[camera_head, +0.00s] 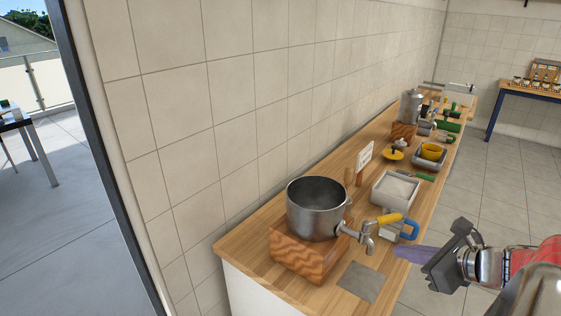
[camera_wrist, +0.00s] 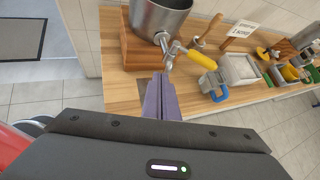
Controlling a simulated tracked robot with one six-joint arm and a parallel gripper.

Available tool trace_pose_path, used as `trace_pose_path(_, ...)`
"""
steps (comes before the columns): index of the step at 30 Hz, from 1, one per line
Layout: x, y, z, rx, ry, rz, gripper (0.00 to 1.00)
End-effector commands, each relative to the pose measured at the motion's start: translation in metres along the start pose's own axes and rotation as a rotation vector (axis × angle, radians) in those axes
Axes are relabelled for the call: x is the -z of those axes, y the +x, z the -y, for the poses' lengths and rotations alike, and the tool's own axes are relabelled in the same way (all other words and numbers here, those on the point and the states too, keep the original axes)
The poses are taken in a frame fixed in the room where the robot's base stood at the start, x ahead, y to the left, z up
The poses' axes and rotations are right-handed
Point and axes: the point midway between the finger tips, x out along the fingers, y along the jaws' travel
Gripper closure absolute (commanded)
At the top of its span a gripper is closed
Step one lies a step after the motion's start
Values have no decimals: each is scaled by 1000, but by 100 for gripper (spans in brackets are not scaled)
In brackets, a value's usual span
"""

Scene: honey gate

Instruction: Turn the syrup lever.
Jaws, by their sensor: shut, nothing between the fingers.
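A steel pot (camera_head: 316,209) stands on a wooden block (camera_head: 300,256) near the counter's front end. A metal tap (camera_head: 362,235) comes out of its side, carrying a yellow lever (camera_head: 389,219) that points to the right. The lever also shows in the wrist view (camera_wrist: 201,58), right of the tap spout. My gripper (camera_head: 398,252) has purple fingers pressed together with nothing between them. In the wrist view its fingertips (camera_wrist: 161,78) appear just below the tap spout, left of the lever. No contact with the lever shows.
A blue-handled grey object (camera_head: 409,231) stands beside the tap, with a white-rimmed tray (camera_head: 395,188) behind it. A small sign (camera_head: 364,156) stands near the wall. A grey plate (camera_head: 361,281) lies bare on the counter. More containers line the counter farther back. Open floor is at right.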

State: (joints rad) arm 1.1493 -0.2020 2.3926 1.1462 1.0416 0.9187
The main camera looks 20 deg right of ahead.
Motion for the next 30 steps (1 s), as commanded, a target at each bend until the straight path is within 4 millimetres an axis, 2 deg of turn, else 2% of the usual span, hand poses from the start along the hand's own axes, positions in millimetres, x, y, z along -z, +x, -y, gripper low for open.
trace_pose_path(1, 5, -9, 14, 44, 80, 23, 100)
trace_pose_path(3, 9, -19, 31, 95, 176, 58, 100)
trace_pose_path(6, 13, -30, 48, 147, 272, 97, 100)
trace_pose_path(9, 15, -36, 56, 171, 321, 119, 100)
trace_pose_path(23, 14, -34, 57, 172, 327, 125, 100)
trace_pose_path(30, 12, -16, 60, 169, 326, 125, 100)
